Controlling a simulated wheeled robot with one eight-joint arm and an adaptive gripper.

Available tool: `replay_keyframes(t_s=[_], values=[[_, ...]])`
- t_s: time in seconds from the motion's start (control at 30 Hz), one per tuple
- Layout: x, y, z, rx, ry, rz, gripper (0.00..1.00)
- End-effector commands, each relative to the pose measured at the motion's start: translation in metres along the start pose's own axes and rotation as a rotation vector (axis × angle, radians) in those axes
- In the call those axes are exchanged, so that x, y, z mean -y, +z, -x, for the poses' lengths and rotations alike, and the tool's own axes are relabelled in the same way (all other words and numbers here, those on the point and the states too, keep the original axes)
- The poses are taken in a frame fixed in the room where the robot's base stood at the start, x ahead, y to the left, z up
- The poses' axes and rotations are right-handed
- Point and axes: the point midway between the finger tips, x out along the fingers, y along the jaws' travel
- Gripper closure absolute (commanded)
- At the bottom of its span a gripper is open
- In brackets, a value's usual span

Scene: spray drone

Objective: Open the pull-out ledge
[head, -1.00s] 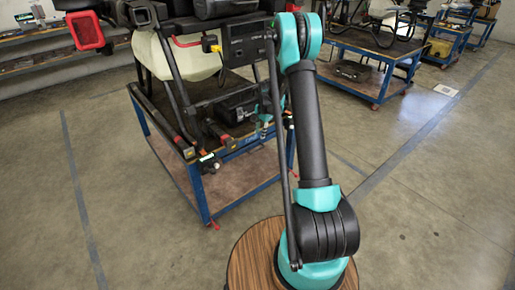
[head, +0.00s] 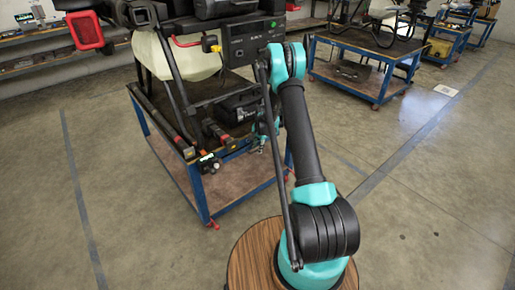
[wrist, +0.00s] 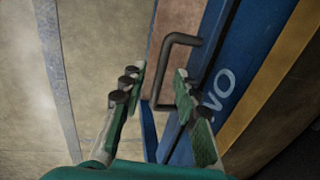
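A dark bent-bar handle (wrist: 162,62) stands out from a blue beam (wrist: 220,85) with white lettering in the wrist view. I take it as the ledge's handle; how far the ledge is out cannot be told. My gripper (wrist: 159,76) is open, with one green finger on each side of the handle's long bar. No closed grip on it shows, and whether the bar is between the fingertips or just beyond them is unclear. In the head view my gripper (head: 262,142) is small and partly hidden at the front right of the blue-framed cart (head: 198,190).
A drone with a pale tank (head: 180,58) and black box (head: 250,42) stands on the cart, close to my arm. The cart's lower brown shelf (head: 235,188) looks empty. Other blue carts (head: 350,75) stand behind to the right. The floor at left and right is clear.

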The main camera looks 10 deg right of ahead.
Motion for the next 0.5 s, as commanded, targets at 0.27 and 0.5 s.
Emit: replay_keyframes(t_s=[0.27,0.5], values=[[0.0001,0.0000,0.0003,0.000,0.000,0.000,0.88],[0.0001,0.0000,0.0003,0.000,0.000,0.000,1.00]])
